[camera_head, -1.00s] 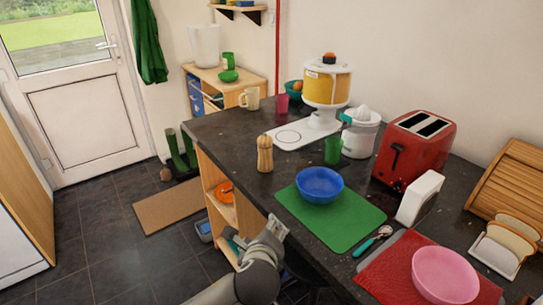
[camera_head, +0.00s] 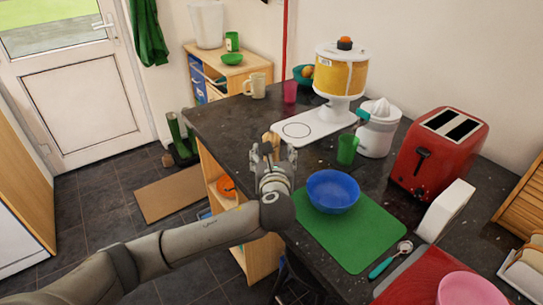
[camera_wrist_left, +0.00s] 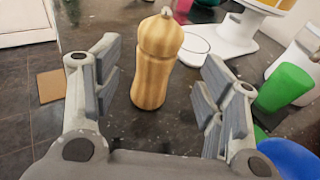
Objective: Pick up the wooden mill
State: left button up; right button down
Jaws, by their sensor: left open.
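The wooden mill (camera_wrist_left: 157,65) stands upright on the dark counter, light striped wood with a small knob on top. In the left wrist view it is between and just beyond the fingers of my left gripper (camera_wrist_left: 160,95), which is open, with a gap on each side. In the head view my left gripper (camera_head: 273,153) is over the counter's left edge and hides most of the mill; only a bit of its top (camera_head: 270,138) shows. My right gripper is not in view.
A blue bowl (camera_head: 333,190) on a green mat (camera_head: 362,240) stands close to the right of the gripper. A green cup (camera_head: 347,148), a white juicer (camera_head: 378,130), and a white-and-yellow appliance (camera_head: 340,75) stand behind. A red toaster (camera_head: 437,155) is farther right.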

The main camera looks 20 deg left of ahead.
pick_arm(q)
jog(key=shift+w+a+f, duration=0.15)
jog(key=shift+w, duration=0.3)
jog(key=shift+w+a+f, duration=0.1)
jog(key=shift+w, duration=0.1)
jog(key=shift+w+a+f, duration=0.1)
jog(key=shift+w+a, duration=0.05)
jog(key=shift+w, duration=0.1)
jog(key=x, duration=0.3)
jog(key=shift+w+a+f+p, duration=0.15)
jog(key=shift+w+f+p, duration=0.15)
jog(key=shift+f, duration=0.05)
jog(key=shift+w+a+f, duration=0.1)
jog(key=shift+w, duration=0.1)
jog(key=shift+c, duration=1.1)
jog(key=c, duration=1)
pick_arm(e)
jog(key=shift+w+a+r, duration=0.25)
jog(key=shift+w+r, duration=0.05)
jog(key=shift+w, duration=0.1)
